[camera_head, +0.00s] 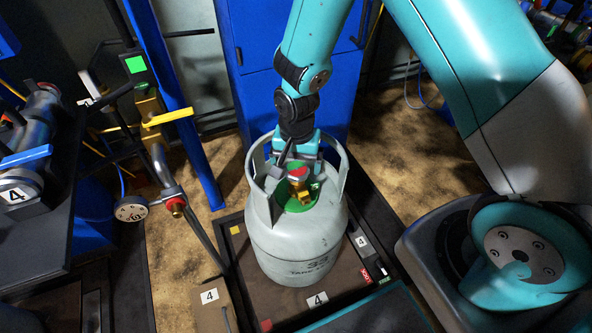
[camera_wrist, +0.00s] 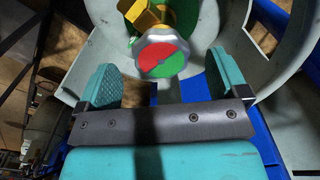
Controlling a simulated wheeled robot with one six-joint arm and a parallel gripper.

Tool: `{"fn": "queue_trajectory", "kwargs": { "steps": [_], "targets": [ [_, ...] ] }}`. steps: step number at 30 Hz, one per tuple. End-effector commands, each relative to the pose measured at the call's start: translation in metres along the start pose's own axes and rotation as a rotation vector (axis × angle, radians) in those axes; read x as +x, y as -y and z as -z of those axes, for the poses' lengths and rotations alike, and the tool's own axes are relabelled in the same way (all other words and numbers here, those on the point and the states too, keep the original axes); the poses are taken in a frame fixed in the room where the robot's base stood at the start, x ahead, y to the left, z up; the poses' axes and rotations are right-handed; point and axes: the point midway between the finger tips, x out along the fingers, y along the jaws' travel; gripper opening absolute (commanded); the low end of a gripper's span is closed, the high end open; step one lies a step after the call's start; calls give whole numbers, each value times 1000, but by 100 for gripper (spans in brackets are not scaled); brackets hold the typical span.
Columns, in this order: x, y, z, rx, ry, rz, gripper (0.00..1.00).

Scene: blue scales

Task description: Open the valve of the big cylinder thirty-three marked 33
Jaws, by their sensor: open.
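The big grey cylinder (camera_head: 297,248) stands upright on the scale platform, with dark marking on its front that looks like 33. Its valve is a brass body with a round knob (camera_head: 299,171) whose face is red and green; the knob also shows in the wrist view (camera_wrist: 161,54). A grey collar with gaps surrounds the valve. My gripper (camera_head: 303,150) reaches down at the far side of the collar, close to the knob. In the wrist view my gripper (camera_wrist: 166,82) is open, with one finger pad on each side of the knob and no contact visible.
The scale platform (camera_head: 228,262) carries labels marked 4. A blue post (camera_head: 178,100) and a yellow-handled valve with hose and gauge (camera_head: 131,209) stand to the left. A blue cabinet (camera_head: 262,95) is behind the cylinder. The collar wall (camera_wrist: 265,30) closely borders my gripper.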

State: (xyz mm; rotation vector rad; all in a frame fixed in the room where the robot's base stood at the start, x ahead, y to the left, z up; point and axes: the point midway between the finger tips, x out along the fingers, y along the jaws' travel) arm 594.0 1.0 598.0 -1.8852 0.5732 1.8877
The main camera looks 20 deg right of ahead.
Motion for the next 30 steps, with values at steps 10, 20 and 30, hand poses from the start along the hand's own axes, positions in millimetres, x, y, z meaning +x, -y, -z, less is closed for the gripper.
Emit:
{"fn": "queue_trajectory", "kwargs": {
  "steps": [10,20,30],
  "targets": [
    [23,0,0,0,-1,1,92],
    [22,0,0,0,-1,1,60],
    [22,0,0,-17,-1,1,43]
  ]
}}
